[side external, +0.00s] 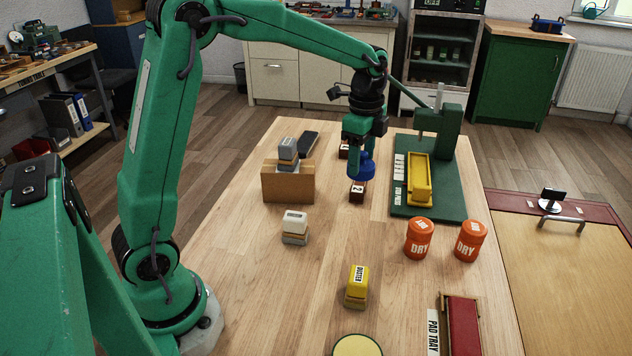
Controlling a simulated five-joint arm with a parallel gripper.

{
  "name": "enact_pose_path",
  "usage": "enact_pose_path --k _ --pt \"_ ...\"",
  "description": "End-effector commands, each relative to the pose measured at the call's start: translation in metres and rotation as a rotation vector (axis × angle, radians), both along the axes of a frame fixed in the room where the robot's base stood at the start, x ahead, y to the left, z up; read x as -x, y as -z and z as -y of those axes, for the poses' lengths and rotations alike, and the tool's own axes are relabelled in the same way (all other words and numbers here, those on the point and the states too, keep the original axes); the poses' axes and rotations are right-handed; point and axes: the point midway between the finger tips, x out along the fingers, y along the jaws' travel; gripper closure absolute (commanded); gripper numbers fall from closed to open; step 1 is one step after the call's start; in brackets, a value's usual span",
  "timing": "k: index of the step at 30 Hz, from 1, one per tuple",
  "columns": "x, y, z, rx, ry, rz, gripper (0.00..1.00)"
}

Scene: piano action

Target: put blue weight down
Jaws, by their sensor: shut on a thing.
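The blue weight (365,169) is a round dark-blue piece near the far middle of the wooden table. My gripper (361,150) points down from above and is shut on the weight; its fingertips are partly hidden. A small dark-brown block with a white label reading 2 (357,191) is just below the weight in the picture. I cannot tell whether the weight touches this block or hangs above it. A similar dark block (344,152) is partly hidden behind my gripper.
A green stand with a yellow tray (419,180) is close on the right. Two orange DRY tins (419,239) (470,241), a yellow duster block (356,287) and a white-topped stamp (295,226) are nearer. Bare wood lies between.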

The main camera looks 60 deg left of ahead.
Motion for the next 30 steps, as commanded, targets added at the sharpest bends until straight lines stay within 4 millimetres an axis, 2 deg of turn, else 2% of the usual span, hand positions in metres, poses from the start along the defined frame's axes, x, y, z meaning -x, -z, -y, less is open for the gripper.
enact_pose_path --k 1,6,12,20,30 --pt "0.006 -0.001 0.016 0.000 0.046 0.003 0.89" --pt "0.030 0.002 0.060 0.000 0.192 0.003 0.89" --pt "0.056 0.006 0.097 0.000 0.330 0.003 0.89" --pt "0.082 0.010 0.124 0.000 0.448 0.002 0.89" --pt "0.081 0.054 0.123 0.000 0.445 0.000 0.89"
